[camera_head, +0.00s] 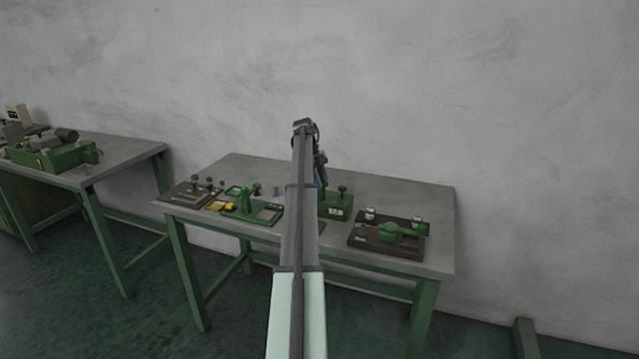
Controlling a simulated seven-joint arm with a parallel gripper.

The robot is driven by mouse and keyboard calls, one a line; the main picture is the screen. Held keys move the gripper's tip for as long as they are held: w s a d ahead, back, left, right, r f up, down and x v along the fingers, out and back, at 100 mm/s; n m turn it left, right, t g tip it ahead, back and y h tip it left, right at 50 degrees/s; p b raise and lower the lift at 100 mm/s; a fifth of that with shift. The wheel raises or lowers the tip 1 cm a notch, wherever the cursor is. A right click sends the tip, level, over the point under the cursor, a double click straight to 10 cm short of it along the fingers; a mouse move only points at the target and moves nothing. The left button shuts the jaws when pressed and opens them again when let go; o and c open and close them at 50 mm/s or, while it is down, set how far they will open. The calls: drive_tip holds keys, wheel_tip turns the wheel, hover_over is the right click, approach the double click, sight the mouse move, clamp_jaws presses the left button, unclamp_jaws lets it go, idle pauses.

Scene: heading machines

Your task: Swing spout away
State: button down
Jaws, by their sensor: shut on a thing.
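My gripper (321,178) shows only in part, as a small dark and bluish shape hanging down from the end of my arm over the middle of the table. Its fingertips are hidden behind my arm. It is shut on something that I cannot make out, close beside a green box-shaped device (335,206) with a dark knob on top. At the right, a green swivel-like part (390,232) lies level on a dark base plate (365,244), apart from my gripper. I cannot tell for sure which part is the spout.
The grey-topped table (420,196) also carries a green fixture (243,203), a dark plate with knobs (188,194) and two small pale-topped pieces at the right. A second table (130,152) with machines stands at the left. A wall rises behind. The table's back right is bare.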

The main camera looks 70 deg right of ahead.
idle(0.4)
drive_tip(key=c, duration=0.8)
unclamp_jaws()
drive_tip(key=n+h, duration=0.1)
drive_tip(key=n, duration=0.2)
drive_tip(key=shift+a, duration=0.2)
drive_tip(key=n+h, duration=0.1)
drive_tip(key=n, duration=0.2)
drive_tip(key=shift+a+n+g, duration=0.15)
drive_tip(key=shift+n+g, duration=0.15)
drive_tip(key=n+h, duration=0.1)
drive_tip(key=n, duration=0.2)
drive_tip(key=n+t+h, duration=0.1)
drive_tip(key=n, duration=0.3)
drive_tip(key=shift+s+a+t+h, duration=0.2)
drive_tip(key=shift+t+h, duration=0.1)
drive_tip(key=shift+h, duration=0.1)
drive_tip(key=v, duration=1.4)
drive_tip(key=w+a+f+n, duration=0.2)
drive_tip(key=w+a+f, duration=0.4)
drive_tip(key=w+a+f+n+t, duration=0.1)
drive_tip(key=w+a+f+n, duration=0.2)
drive_tip(key=w+a+f, duration=0.3)
drive_tip(key=w+a+f+n, duration=0.2)
drive_tip(key=w+a+f, duration=0.4)
drive_tip(key=w+a, duration=0.1)
drive_tip(key=shift+w+a+n+t, duration=0.1)
drive_tip(key=shift+w+n+t, duration=0.2)
